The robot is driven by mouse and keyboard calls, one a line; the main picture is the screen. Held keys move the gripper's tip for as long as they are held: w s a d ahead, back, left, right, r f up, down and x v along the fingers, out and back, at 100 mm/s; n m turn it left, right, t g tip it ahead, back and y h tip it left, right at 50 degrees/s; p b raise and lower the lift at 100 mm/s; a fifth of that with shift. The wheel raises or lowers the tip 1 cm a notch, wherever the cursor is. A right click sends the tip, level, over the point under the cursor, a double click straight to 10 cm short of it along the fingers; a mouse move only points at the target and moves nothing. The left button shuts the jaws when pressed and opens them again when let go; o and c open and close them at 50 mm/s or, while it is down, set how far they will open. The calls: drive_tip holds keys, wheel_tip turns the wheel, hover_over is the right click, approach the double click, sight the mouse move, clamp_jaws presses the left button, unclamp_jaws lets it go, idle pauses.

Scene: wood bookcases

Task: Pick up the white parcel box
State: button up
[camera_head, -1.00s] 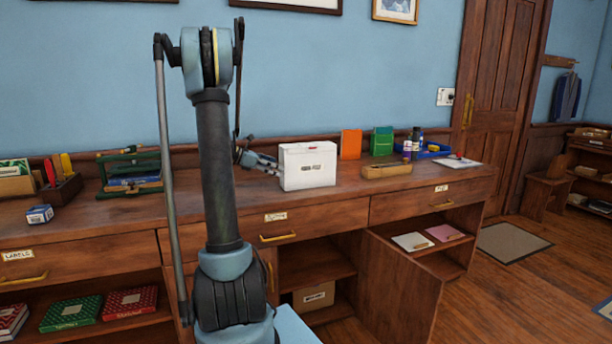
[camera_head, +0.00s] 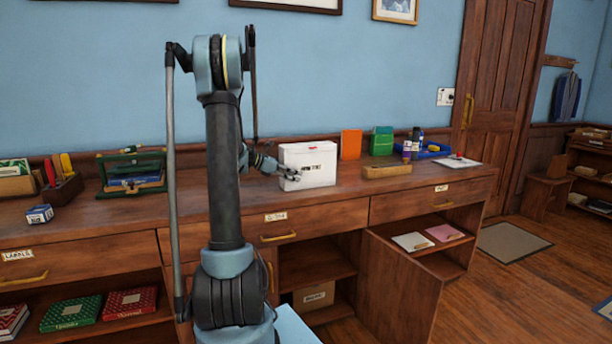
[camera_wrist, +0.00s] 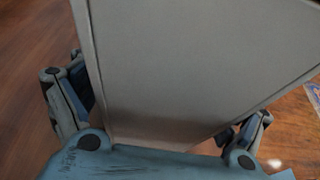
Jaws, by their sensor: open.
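In the wrist view the pale box (camera_wrist: 195,65) fills the middle, between my open fingers (camera_wrist: 155,118). One finger shows on each side of it. I cannot tell whether either finger touches the box. The far parts of the fingers are hidden behind it.
Behind the box stand an orange book (camera_head: 350,144) and a green box (camera_head: 382,141). A wooden tray (camera_head: 387,171) lies to its right, near a blue tray (camera_head: 434,151). A green rack (camera_head: 131,172) stands left. The counter between rack and box is partly hidden by my arm.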

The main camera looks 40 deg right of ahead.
drive_tip(key=shift+c, duration=0.6)
drive_tip(key=c, duration=1.2)
drive_tip(key=shift+o, duration=0.2)
